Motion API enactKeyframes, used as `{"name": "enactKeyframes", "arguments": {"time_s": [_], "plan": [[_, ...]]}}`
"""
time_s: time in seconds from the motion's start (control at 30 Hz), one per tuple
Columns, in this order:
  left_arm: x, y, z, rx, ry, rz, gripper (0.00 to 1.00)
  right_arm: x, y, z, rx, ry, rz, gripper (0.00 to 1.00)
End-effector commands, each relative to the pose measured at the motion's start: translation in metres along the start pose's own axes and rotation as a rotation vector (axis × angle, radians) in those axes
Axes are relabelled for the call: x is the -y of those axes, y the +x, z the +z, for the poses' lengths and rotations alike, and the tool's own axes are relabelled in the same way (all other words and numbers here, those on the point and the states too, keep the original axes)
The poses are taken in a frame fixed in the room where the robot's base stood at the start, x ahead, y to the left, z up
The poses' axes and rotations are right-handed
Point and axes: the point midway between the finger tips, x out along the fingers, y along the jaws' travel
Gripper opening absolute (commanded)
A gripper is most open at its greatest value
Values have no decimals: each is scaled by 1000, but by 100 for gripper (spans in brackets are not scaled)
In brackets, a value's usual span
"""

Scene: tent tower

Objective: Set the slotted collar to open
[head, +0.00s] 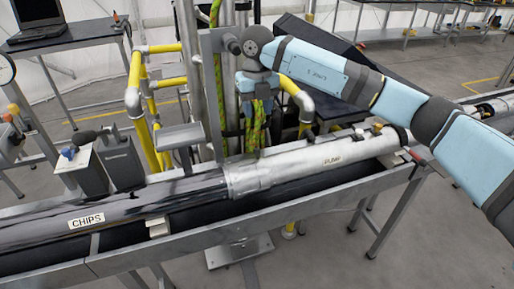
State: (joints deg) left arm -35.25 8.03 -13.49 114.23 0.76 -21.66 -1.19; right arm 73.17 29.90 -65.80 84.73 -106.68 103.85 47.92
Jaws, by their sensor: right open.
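A long pipe lies in a trough, its dark left part labelled CHIPS (86,222) and its silver right part carrying another small label (332,160). A wider silver band (243,181) sits where the two parts meet. It looks like the slotted collar, but its slot and setting are too small to make out. My right gripper (257,122) hangs downward above and behind this band, in front of green rope, and appears apart from it. Its jaws are open, though the fingers are hard to separate from the background. My left gripper is out of view.
Yellow railings (135,85) and an upright grey post (212,90) stand behind the trough, close to my right gripper. A laptop (38,20) sits on a back table. The trough's front rail (240,232) runs across the foreground.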

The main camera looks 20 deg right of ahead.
Motion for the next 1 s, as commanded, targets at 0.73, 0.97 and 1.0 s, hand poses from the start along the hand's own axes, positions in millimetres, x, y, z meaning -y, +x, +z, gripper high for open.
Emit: {"name": "enactKeyframes", "arguments": {"time_s": [0.73, 0.97, 1.0], "plan": [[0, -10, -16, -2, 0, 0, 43, -2, 126, -1, -3, -3, 6, 43], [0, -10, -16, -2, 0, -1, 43, -2, 132, -1, -2, -4, 5, 43], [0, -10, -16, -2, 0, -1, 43, -2, 131, -1, -2, -4, 5, 43]]}}
